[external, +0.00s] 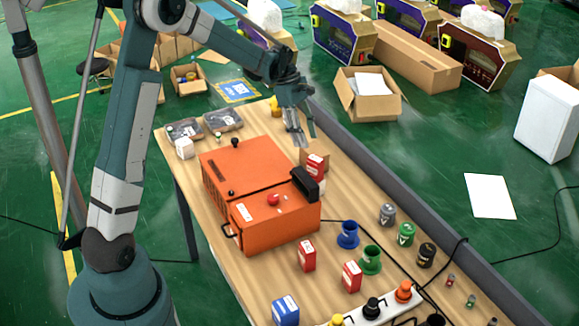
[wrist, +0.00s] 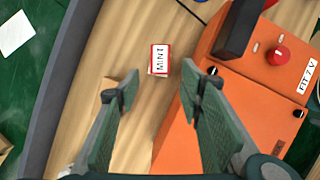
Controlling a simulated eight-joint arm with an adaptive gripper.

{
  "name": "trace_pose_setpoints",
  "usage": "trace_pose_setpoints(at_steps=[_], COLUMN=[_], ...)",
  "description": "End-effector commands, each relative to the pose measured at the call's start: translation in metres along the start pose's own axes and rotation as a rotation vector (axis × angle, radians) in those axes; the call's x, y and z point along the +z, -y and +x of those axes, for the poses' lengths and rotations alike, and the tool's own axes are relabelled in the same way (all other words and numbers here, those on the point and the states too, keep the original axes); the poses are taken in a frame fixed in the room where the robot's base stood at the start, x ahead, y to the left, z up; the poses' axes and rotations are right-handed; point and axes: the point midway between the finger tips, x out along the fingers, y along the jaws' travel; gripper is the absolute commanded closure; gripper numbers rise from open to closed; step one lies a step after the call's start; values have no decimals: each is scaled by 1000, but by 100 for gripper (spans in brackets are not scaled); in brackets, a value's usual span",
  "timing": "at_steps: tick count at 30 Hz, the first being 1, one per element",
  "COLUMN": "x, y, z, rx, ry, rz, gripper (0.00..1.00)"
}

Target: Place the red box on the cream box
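A red box (external: 316,170) stands on the table beside the orange machine's black handle. In the wrist view this red box (wrist: 159,59) shows a white face marked "MINI", just beyond my fingertips. A tan, cream-like box (external: 304,156) is right behind it in the external view. In the wrist view the tan box (wrist: 107,88) is partly hidden by my left finger. My gripper (external: 301,138) is above the table with its fingers pointing down. In the wrist view my gripper (wrist: 161,77) is open, with nothing between the fingers.
The orange machine (external: 250,165) fills the table's middle. Two more red boxes (external: 307,255) (external: 351,277), a blue box (external: 285,310) and several coloured containers (external: 371,260) stand nearer the front. A small white box (external: 184,148) is at the left. A grey rail (external: 400,185) borders the right edge.

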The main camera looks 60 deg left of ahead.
Motion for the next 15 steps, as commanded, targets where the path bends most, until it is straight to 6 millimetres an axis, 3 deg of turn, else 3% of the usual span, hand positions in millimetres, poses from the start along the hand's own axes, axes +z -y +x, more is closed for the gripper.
trace_pose_setpoints(at_steps=[8,15], x=[2,22], y=[1,13], z=[-1,-11], rx=[1,14], ry=[-1,-17], rz=[6,73], gripper=[62,62])
